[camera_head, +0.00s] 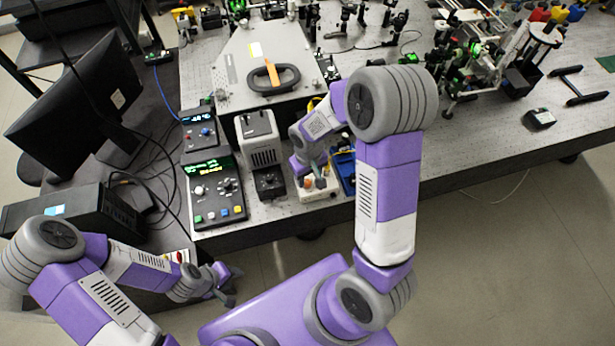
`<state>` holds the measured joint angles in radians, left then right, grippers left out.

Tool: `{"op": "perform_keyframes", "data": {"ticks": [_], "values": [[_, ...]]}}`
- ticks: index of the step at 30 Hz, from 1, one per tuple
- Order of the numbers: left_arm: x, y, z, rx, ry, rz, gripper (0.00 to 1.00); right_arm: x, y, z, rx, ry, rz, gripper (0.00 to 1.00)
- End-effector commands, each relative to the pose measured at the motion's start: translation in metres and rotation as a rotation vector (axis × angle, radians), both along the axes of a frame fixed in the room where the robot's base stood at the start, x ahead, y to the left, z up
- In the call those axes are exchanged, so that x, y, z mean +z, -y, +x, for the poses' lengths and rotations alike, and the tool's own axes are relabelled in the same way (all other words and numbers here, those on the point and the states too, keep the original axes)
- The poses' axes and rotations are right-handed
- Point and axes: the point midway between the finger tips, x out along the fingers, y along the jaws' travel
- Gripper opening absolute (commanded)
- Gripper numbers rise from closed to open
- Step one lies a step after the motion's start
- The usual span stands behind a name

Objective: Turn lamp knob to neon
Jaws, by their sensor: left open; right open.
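A pale vented housing (262,145) stands at the bench front, with a black front panel that carries a small dark knob (267,179). It looks like the lamp unit; its labels are too small to read, so the knob's setting cannot be told. My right gripper (308,168) is just right of this panel, low over a white box with coloured tops (318,186); its fingertips are partly hidden, and contact cannot be told. My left gripper (228,286) is open and empty, below and left of the bench's front edge.
A black control box with a green display (216,190) and a smaller meter (199,131) stand left of the housing. A blue bin (345,172) is right of the white box. A grey plate with a black handle (273,78) lies behind. A monitor (80,100) is at left.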

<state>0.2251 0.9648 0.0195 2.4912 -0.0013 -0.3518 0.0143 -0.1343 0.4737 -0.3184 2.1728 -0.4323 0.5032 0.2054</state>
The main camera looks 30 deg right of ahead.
Motion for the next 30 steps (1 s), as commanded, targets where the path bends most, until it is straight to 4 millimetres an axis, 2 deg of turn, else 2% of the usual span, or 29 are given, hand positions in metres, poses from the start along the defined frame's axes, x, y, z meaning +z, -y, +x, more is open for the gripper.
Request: {"op": "perform_keyframes", "data": {"ticks": [3, 6, 15, 24, 30], "values": [[-0.001, 0.000, 0.000, 0.000, 0.000, 0.000, 0.43, -0.016, 0.000, 0.000, 0.000, -0.002, -0.001, 0.48], [-0.001, 0.000, 0.000, 0.000, 0.001, 0.000, 0.43, -0.022, 0.000, 0.000, -0.001, -0.001, 0.000, 0.48], [-0.001, 0.000, 0.000, 0.000, 0.001, 0.000, 0.43, -0.024, 0.000, 0.000, -0.001, 0.001, 0.000, 0.48], [-0.001, 0.000, 0.000, 0.000, 0.001, 0.000, 0.43, -0.024, 0.000, 0.000, -0.001, 0.001, 0.001, 0.02], [-0.001, 0.000, 0.000, 0.000, 0.001, 0.000, 0.43, -0.024, 0.000, 0.000, -0.005, 0.001, 0.000, 0.00]]}}
